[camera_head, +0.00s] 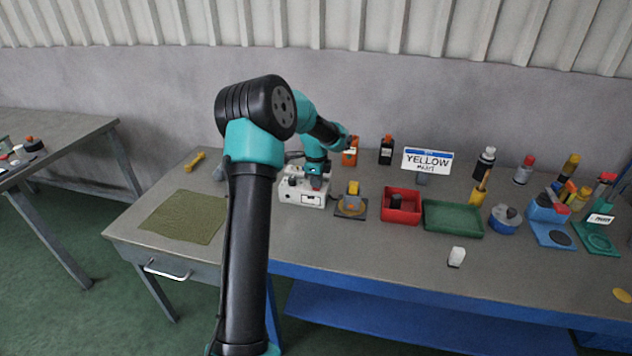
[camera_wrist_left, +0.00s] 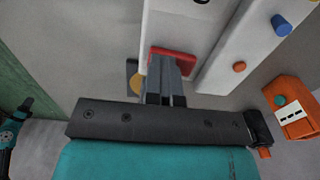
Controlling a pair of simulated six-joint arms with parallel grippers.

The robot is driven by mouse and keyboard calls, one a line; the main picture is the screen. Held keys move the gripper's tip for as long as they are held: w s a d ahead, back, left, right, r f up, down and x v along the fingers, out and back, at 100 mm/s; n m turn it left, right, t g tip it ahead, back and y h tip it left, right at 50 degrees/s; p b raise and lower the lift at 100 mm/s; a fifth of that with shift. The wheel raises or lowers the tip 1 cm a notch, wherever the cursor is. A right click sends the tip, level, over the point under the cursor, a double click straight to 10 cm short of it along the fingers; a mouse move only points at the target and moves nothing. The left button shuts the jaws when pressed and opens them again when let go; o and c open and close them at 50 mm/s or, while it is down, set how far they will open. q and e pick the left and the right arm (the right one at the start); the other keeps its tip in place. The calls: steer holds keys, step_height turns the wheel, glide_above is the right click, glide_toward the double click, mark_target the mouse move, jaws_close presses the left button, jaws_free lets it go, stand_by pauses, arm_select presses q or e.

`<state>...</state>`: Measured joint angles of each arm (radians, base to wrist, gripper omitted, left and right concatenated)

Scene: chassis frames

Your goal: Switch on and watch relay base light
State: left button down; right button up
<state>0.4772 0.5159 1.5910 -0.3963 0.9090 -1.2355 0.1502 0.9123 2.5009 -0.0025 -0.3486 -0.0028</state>
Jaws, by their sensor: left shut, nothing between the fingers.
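The relay base appears to be the white box (camera_head: 303,197) with small knobs on top, on the bench left of centre. In the left wrist view a white panel (camera_wrist_left: 253,50) with a blue knob (camera_wrist_left: 281,25) and an orange button (camera_wrist_left: 239,67) shows close up. My left gripper (camera_head: 314,172) is over the box's right part, pointing down. Its fingers (camera_wrist_left: 167,80) are together and empty, in front of a red part (camera_wrist_left: 185,60); I cannot tell whether they touch it. No lit lamp is clear. My right gripper is out of view.
Right of the box stand a dark plate with a yellow block (camera_head: 352,188), a red tray (camera_head: 401,218) and a green tray (camera_head: 453,232). Orange (camera_head: 349,157) and black (camera_head: 386,155) bottles stand behind. An olive mat (camera_head: 184,217) lies left.

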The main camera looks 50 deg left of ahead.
arm_select(q)
steer(key=shift+w+a, duration=0.4)
steer(key=shift+w, duration=0.15)
steer(key=shift+r, duration=0.1)
step_height(320, 180, up, 14)
stand_by(0.7)
steer(key=shift+s+d, duration=0.4)
steer(key=shift+d, duration=0.1)
